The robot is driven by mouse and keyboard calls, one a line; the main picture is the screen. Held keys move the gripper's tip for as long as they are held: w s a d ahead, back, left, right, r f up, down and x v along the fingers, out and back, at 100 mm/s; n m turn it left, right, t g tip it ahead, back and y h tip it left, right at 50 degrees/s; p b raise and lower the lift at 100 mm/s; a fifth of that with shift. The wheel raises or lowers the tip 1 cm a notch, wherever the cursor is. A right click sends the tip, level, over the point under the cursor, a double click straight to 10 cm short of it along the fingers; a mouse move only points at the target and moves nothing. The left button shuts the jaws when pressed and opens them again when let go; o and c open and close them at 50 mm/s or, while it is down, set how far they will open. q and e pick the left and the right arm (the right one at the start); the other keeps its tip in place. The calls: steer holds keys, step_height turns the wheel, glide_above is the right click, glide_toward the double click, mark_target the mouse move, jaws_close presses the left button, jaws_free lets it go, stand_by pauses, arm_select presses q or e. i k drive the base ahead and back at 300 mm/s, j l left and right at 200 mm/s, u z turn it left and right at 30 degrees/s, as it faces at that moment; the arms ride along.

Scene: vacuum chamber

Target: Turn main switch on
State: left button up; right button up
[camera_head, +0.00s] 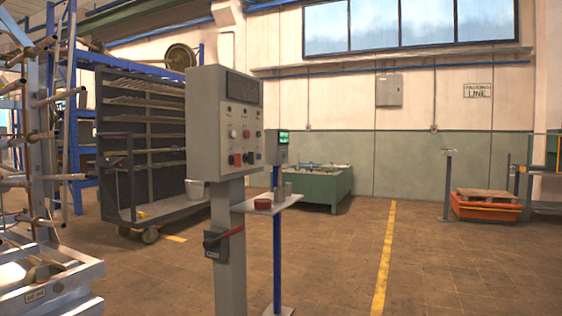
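A grey control box (222,120) stands on a grey post (229,268) just left of the middle of the head view. Its right-facing panel has a dark display, several small knobs and red, black and white buttons. Lower on the post is a dark switch box with a red-handled lever (224,237), which looks like the main switch. The red handle slants up to the right. Its on or off marking is too small to read. Neither of my grippers is in view.
A small shelf on a blue post (277,255) stands close behind, holding a red container (262,204). A wheeled rack (150,170) and metal racking (40,150) fill the left. A green machine (318,188) is behind. Open floor lies right, crossed by a yellow line (384,258).

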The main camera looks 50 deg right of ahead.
mark_target(235, 159)
steer(key=z, duration=1.4)
steer(key=i+l, duration=0.2)
steer(key=l, duration=0.2)
steer(key=i+l+z, duration=0.15)
steer(key=l, duration=0.25)
steer(key=i+l, duration=0.3)
steer(key=l+z, duration=0.05)
